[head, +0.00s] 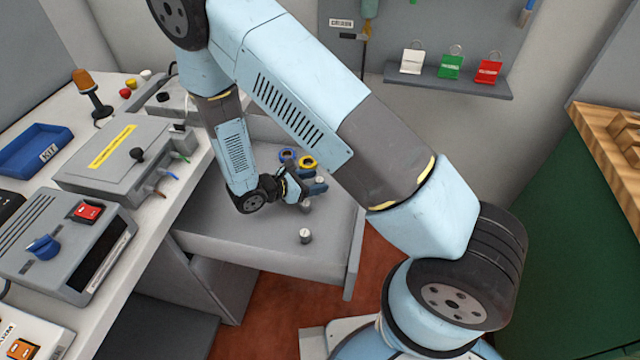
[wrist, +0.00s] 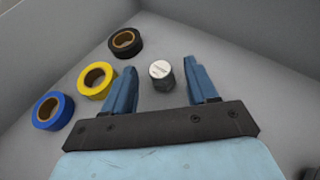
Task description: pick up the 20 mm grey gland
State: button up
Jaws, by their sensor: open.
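My gripper (wrist: 160,67) is open, its two blue fingers apart. A short grey cylindrical gland (wrist: 162,76) with a pale marked top stands upright between the fingertips in the wrist view, with gaps on both sides. The marking is too small to read, so I cannot tell if it is the 20 mm one. In the head view my gripper (head: 313,187) is low over the open grey drawer. Another grey gland (head: 305,236) stands nearer the drawer's front, apart from the gripper.
Blue (wrist: 53,110), yellow (wrist: 97,80) and black (wrist: 125,43) tape rolls lie left of the fingers in the wrist view. The drawer's walls (wrist: 245,40) rise around. In the head view the workbench (head: 160,215) stands left of the drawer, carrying boxes and a blue tray (head: 35,150).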

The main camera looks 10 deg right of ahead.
jog(key=shift+w+d+f, duration=0.15)
jog(key=shift+d+f, duration=0.05)
jog(key=shift+d, duration=0.2)
jog(key=shift+c, duration=0.3)
grip_shut()
